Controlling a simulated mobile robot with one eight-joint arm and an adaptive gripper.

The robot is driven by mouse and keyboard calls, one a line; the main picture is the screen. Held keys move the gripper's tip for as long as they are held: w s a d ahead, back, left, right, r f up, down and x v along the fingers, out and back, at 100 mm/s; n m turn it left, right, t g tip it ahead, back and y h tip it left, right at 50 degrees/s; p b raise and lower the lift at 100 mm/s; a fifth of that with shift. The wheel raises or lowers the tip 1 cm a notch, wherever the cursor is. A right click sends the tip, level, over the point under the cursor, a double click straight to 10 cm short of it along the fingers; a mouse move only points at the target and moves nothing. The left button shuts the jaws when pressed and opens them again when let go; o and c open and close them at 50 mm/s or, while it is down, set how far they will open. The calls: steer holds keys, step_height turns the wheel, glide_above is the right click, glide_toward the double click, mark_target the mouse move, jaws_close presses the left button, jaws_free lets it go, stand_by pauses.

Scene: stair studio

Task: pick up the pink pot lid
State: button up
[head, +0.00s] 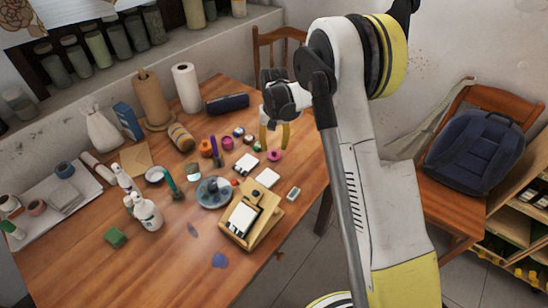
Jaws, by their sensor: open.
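A small round pink thing (274,155), which looks like the pink pot lid, lies on the wooden table (270,222) near its right edge. My gripper (274,147) has yellow fingers that point down and stand apart. In the picture the fingertips are just above the pink thing. I cannot tell how high they are over it or whether they touch. The gripper looks empty. Another small magenta thing (228,143) is farther left, beside an orange pot (206,147).
White pads (246,164) and small pots lie left of the gripper. A wooden stand (250,218) and a grey round tray (210,196) are nearer. A chair (272,45) is behind.

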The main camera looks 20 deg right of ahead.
mark_target(274, 151)
step_height(274, 151, down, 4)
steer(key=shift+r+b, duration=0.15)
steer(key=shift+b, duration=0.55)
steer(key=shift+r, duration=0.1)
jaws_close()
steer(key=shift+r, duration=0.1)
